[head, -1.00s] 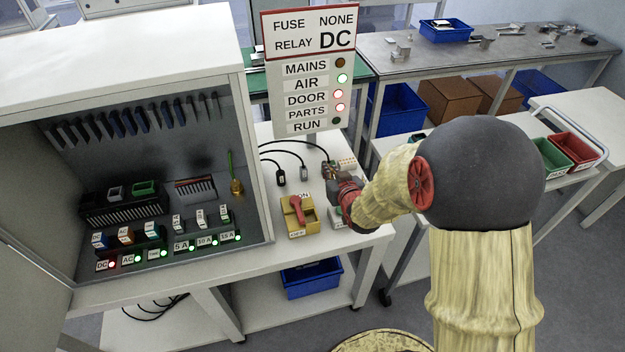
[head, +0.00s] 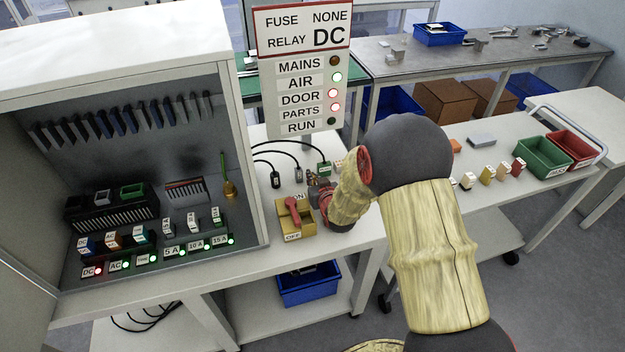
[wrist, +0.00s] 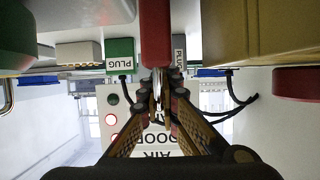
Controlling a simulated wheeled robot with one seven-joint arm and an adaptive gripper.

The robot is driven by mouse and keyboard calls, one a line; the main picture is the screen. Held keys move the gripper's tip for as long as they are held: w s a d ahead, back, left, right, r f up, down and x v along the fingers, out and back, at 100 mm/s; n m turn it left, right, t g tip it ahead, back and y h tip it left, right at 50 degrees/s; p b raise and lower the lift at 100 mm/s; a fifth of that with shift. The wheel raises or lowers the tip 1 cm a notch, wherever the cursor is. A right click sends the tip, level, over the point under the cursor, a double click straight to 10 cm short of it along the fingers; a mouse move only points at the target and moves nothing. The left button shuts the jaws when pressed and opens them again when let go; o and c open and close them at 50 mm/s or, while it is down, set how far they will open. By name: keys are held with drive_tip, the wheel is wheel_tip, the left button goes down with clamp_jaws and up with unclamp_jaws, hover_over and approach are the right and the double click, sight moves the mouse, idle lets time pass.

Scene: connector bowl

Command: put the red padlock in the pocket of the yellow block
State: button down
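The yellow block (head: 308,228) sits near the front edge of the white bench, with a red lever (head: 293,208) on it and ON and OFF labels. It also shows at the upper right of the upside-down wrist view (wrist: 245,30). Its pocket cannot be made out. My gripper (wrist: 160,100) is just right of the block in the head view. Its fingers are close together on the shackle of the red padlock (wrist: 155,30), whose body shows centred at the top of the wrist view. In the head view my wrist largely hides the padlock.
A green thing with a metal loop (wrist: 15,40) is close on the other side of my gripper. Plugs with black cables (head: 275,179) lie behind the block. The sign panel (head: 303,75) stands behind, and the open cabinet (head: 255,150) is at left.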

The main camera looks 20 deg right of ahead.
drive_tip(key=shift+r, duration=0.15)
drive_tip(key=c, duration=2)
unclamp_jaws()
drive_tip(key=shift+c, duration=0.2)
